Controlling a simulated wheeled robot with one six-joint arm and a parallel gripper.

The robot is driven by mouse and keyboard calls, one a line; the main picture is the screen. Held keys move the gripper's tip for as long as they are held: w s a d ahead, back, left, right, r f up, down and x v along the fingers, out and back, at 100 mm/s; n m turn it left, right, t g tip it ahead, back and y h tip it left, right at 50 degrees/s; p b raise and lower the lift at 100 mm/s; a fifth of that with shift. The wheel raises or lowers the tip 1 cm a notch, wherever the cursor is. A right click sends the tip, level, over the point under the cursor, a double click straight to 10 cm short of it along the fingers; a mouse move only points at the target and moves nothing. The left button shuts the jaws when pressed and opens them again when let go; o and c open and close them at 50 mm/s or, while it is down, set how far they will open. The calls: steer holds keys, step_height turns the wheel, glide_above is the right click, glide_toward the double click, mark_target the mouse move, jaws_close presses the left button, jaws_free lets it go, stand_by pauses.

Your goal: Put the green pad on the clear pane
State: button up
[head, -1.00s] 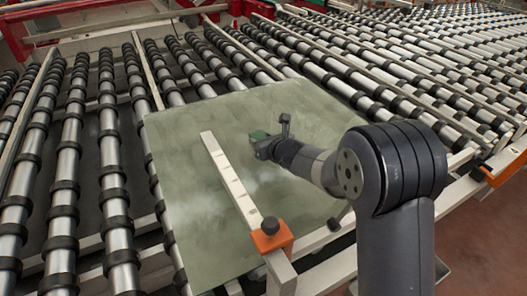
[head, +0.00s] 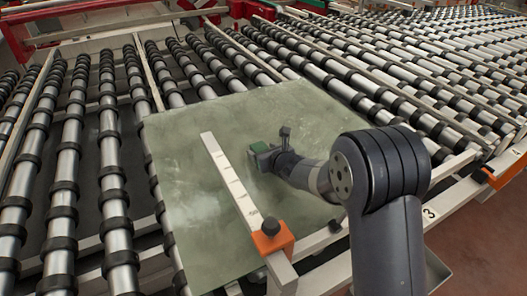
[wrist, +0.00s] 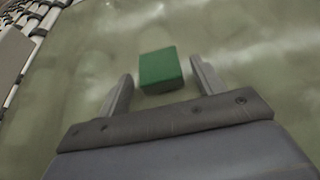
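The pane (head: 195,190), greenish and hazy with whitish smears, lies flat across the rollers in the head view. It fills most of the wrist view (wrist: 240,125). The green pad (wrist: 160,68), a small block, is over the pane between my fingers, with a gap on each side of it. The pad (head: 262,149) also shows at the end of my arm in the head view. My gripper (wrist: 163,84) is open around the pad and not pressing its sides. I cannot tell for sure whether the pad's underside touches the pane.
A pale ruler-like bar (head: 230,180) crosses the pane just left of my gripper, ending at an orange clamp (head: 271,240) with a black knob. Rows of rollers (head: 115,200) extend left and behind. A red frame (head: 20,40) stands at the back left.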

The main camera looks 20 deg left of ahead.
steer(key=shift+r, duration=0.15)
steer(key=b+v, duration=0.2)
steer(key=v, duration=1)
stand_by(0.5)
steer(key=p+x, duration=0.2)
steer(key=x, duration=1)
steer(key=shift+f, duration=0.25)
steer(key=shift+r, duration=0.15)
steer(key=shift+r, duration=0.1)
